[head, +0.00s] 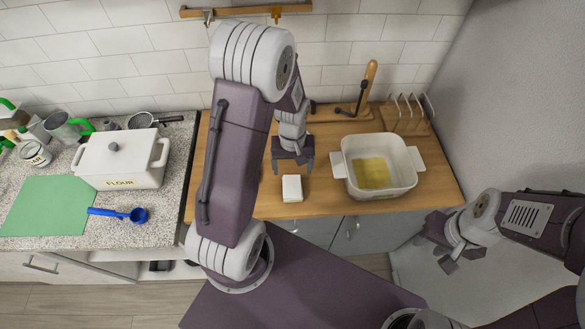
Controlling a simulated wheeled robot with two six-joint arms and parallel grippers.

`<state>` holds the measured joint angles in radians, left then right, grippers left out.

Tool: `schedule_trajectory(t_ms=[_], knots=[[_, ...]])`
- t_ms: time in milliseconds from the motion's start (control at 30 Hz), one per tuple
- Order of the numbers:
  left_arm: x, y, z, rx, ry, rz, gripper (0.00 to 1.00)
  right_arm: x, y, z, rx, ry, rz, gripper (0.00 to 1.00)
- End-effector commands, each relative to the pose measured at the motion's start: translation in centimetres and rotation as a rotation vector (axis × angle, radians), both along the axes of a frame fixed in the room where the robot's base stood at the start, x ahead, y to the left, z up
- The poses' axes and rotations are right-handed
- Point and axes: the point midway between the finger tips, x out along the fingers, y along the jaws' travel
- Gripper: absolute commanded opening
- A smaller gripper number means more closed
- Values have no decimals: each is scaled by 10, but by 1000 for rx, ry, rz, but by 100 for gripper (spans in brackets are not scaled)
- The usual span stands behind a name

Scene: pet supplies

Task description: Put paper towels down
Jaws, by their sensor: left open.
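A small white stack (292,188), which looks like folded paper towels, lies on the wooden counter near its front edge. My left gripper (293,170) is open just behind and above the stack, pointing down, with nothing seen between its fingers. Whether its fingertips touch the counter or the stack cannot be told. My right gripper (437,254) hangs at the right, in front of the counter and away from the stack. Its jaw opening is not clear, and no object shows in it.
A white tub (407,178) with a yellowish bottom stands right of the stack. A rack (413,113) and a board (366,88) stand behind it.

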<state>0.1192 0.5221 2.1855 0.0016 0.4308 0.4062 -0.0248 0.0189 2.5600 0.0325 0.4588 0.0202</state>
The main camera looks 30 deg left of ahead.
Motion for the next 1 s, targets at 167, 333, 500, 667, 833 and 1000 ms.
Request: schedule_trajectory(t_ms=[167, 333, 500, 667, 833, 1000], knots=[[-39, -29, 51, 4, -63, -274, 81, 0, 0, 0, 0, 0, 0, 36], [-76, -44, 73, 9, -100, -479, 81, 0, 0, 0, 0, 0, 0, 36], [-81, -46, 75, 10, -103, -507, 81, 0, 0, 0, 0, 0, 0, 36], [-80, -46, 71, 10, -103, -505, 81, 0, 0, -4, 0, 0, 0, 36], [-80, -46, 23, 10, -103, -504, 81, 0, 0, -52, 0, 0, 0, 36], [-80, -46, -21, 10, -102, -503, 81, 0, 0, -96, 0, 1, 0, 36]])
